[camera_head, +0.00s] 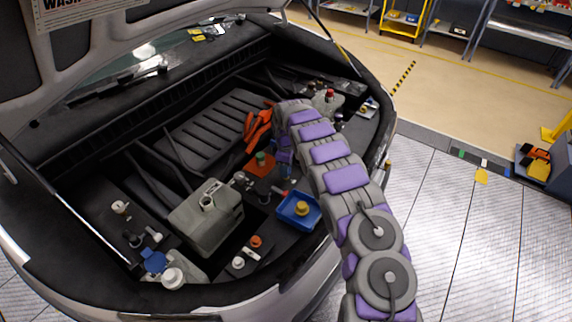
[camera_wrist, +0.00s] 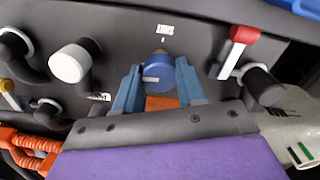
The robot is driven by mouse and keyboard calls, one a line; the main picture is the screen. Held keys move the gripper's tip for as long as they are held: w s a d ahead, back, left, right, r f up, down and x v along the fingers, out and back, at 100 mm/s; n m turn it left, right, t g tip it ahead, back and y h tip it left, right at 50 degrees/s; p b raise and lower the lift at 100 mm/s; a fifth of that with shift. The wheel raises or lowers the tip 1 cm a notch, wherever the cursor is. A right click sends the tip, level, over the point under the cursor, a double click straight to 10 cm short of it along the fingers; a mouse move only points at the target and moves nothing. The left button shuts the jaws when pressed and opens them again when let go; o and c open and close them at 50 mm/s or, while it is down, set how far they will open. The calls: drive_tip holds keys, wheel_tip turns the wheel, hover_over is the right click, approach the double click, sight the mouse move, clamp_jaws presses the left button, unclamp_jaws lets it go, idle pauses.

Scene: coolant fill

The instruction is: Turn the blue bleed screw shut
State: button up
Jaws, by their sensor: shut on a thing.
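The blue bleed screw (camera_wrist: 158,76) shows in the wrist view as a round blue knob with a pale slot line on its face. A small white label (camera_wrist: 164,30) is on the dark panel above it. My gripper (camera_wrist: 158,84) has one blue finger on each side of the knob and is shut on it. In the head view my gripper (camera_head: 284,152) is at the end of my arm inside the engine bay, and the screw is hidden there.
In the wrist view a white-capped fitting (camera_wrist: 72,62) is left of the screw and a red-handled valve (camera_wrist: 236,48) is right. An orange corrugated hose (camera_wrist: 36,150) is at lower left. In the head view a blue tray (camera_head: 299,211) and a grey tank (camera_head: 207,212) stand nearby.

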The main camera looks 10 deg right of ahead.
drive_tip(key=m+p, duration=0.2)
drive_tip(key=m, duration=0.2)
drive_tip(key=shift+r+m, duration=0.15)
drive_tip(key=shift+m, duration=0.25)
drive_tip(key=m+p, duration=0.2)
drive_tip(key=m, duration=0.2)
drive_tip(key=shift+a, duration=0.1)
drive_tip(key=m+p, duration=0.1)
drive_tip(key=m, duration=0.4)
drive_tip(key=shift+w+m+p, duration=0.1)
drive_tip(key=shift+m+p, duration=0.2)
drive_tip(key=shift+m, duration=0.1)
drive_tip(key=shift+m+p, duration=0.55)
drive_tip(key=shift+m, duration=1.55)
drive_tip(key=o, duration=1.1)
drive_tip(key=shift+c, duration=0.2)
